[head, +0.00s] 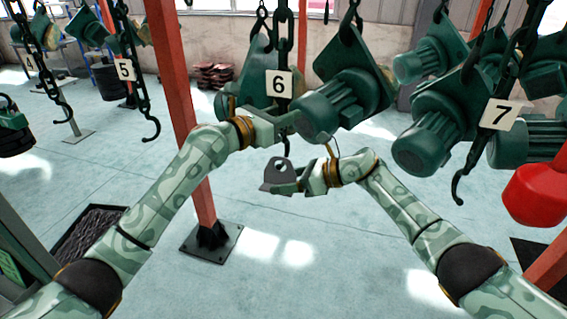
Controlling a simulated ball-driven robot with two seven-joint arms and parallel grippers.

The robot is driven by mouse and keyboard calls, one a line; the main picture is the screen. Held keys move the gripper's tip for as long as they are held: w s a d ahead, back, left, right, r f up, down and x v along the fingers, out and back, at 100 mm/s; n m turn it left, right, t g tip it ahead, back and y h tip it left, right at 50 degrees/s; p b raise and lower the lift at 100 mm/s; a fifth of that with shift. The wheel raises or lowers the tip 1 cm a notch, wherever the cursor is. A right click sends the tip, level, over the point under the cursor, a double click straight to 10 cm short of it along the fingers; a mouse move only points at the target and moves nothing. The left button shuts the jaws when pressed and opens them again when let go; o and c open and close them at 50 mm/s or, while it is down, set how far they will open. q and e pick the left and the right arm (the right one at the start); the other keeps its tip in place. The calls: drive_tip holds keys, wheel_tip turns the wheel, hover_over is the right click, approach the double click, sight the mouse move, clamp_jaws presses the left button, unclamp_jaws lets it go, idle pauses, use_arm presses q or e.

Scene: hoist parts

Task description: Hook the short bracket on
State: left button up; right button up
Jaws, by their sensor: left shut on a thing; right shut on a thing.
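The short bracket (275,172) is a small grey plate with a rounded top and a hole, near the middle of the head view. My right gripper (288,187) is shut on its lower part and holds it upright above the floor. The dark chain with the number 6 tag (279,84) hangs above it, and its hook (286,146) ends just above the bracket. My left gripper (288,121) is shut on the hook's upper part, just below the tag. The bracket's hole appears slightly below and left of the hook tip; whether they touch is unclear.
Green hoist motors hang close by, one (345,95) right behind my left gripper. The number 7 chain (500,114) and a red part (535,194) are at right. An orange post (178,90) stands left. Chains 4 and 5 (124,70) hang further left.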

drive_tip(key=shift+w, duration=0.15)
idle(0.4)
drive_tip(key=shift+w+d+f, duration=0.2)
drive_tip(key=shift+w+f, duration=0.05)
drive_tip(key=shift+w, duration=0.3)
drive_tip(key=shift+w+n, duration=0.15)
drive_tip(key=shift+n, duration=0.15)
drive_tip(key=shift+w+d+f+t, duration=0.1)
drive_tip(key=shift+w+d+t, duration=0.05)
drive_tip(key=shift+w+t, duration=0.2)
drive_tip(key=shift+w+f, duration=0.15)
drive_tip(key=shift+f, duration=0.4)
idle(1.3)
drive_tip(key=o, duration=1.5)
drive_tip(key=shift+c, duration=0.2)
drive_tip(key=shift+d, duration=0.1)
drive_tip(key=shift+f, duration=0.1)
